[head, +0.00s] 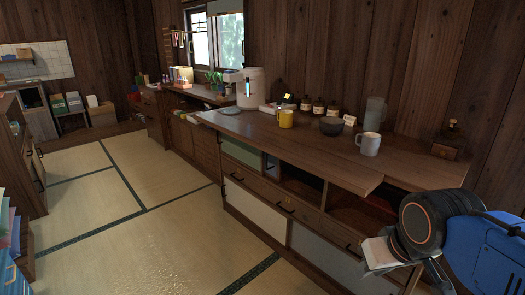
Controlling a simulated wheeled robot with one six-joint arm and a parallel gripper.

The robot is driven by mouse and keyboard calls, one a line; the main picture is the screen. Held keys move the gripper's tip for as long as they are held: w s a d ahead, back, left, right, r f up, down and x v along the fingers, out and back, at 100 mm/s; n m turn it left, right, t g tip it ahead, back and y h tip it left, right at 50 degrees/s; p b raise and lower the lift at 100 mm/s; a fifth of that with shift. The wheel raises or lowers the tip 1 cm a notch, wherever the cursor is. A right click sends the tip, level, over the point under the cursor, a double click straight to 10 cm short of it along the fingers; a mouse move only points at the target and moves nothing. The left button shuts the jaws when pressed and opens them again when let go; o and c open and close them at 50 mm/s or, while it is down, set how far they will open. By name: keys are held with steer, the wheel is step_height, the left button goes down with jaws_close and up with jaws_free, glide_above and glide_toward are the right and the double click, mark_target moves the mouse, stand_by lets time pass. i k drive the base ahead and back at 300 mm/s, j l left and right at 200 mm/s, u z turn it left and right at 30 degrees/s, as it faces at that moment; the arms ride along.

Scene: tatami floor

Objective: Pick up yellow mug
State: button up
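The yellow mug (286,118) stands upright on the wooden counter (250,126), left of a dark bowl (331,126). My arm shows at the lower right, in front of the counter's right end and well apart from the mug.
A white mug (368,144) stands right of the bowl, with a small white card (350,120) behind. Several brown bottles (318,107) line the wall. A white dispenser (250,87) stands left. The tatami floor (140,220) left of the counter is clear.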

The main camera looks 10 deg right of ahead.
mark_target(285, 117)
steer(key=u, duration=0.95)
steer(key=i+u, duration=0.2)
steer(key=i, duration=4.45)
steer(key=i+j+z, duration=0.1)
steer(key=i, duration=0.65)
steer(key=i+j+z, duration=0.1)
steer(key=i, duration=0.65)
steer(key=i+z, duration=0.1)
steer(key=z, duration=4.15)
